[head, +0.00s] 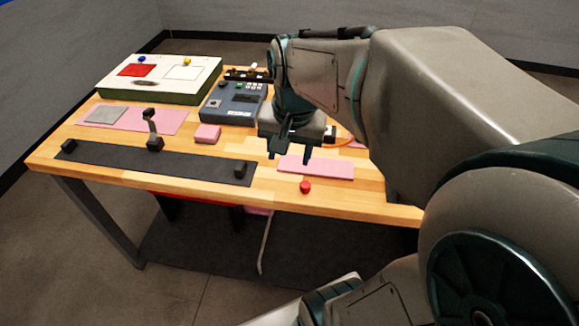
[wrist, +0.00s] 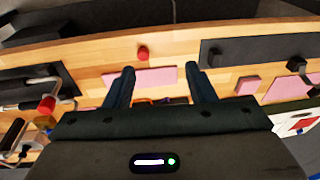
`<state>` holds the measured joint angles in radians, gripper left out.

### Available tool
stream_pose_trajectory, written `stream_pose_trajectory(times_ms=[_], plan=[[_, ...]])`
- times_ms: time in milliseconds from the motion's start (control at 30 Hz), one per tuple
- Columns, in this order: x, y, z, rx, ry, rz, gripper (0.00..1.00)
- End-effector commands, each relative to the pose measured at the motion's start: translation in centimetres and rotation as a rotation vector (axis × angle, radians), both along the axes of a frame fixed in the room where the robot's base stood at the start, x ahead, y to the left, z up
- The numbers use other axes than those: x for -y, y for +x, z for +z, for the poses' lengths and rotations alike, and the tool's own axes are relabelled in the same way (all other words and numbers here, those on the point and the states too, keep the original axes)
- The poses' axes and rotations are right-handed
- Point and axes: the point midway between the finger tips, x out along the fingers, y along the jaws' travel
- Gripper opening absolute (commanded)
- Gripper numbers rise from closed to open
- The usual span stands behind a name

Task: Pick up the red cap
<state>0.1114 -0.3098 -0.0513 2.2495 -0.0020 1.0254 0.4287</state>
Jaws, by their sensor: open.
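The red cap (head: 305,187) sits on the wooden table (head: 222,182) near its front edge, just in front of a pink pad (head: 316,167). It also shows in the wrist view as a small red cap (wrist: 143,53) beyond the fingertips, near the table edge. My gripper (head: 290,155) is open and empty above the table, behind and a little left of the cap. In the wrist view, both dark fingers (wrist: 160,72) are spread apart with the pink pad visible between them. The gripper does not touch the cap.
A long black strip (head: 195,167) with a small lever lies to the left. A pink block (head: 207,134), a grey control box (head: 232,103) and a white-topped panel (head: 160,78) stand farther back. In the wrist view, a red-ended tool (wrist: 47,104) lies at the left. Bare wood surrounds the cap.

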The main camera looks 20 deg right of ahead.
Motion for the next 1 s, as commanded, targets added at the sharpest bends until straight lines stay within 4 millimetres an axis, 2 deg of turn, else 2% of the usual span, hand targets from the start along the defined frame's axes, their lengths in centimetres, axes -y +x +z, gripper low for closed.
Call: stream_pose_trajectory(times_ms=[33,200,400,567,800,1000], plan=[[1.5,1.3,-1.9,-0.032,0.018,-0.115,0.5],[5.3,4.2,-4.2,-0.111,0.057,-0.441,0.5],[7.6,5.9,-5.7,-0.156,0.072,-0.644,0.5],[8.0,6.1,-7.3,-0.169,0.074,-0.68,0.5],[7.8,6.1,-12.0,-0.17,0.074,-0.677,0.5],[7.8,6.1,-14.1,-0.166,0.074,-0.676,0.5]])
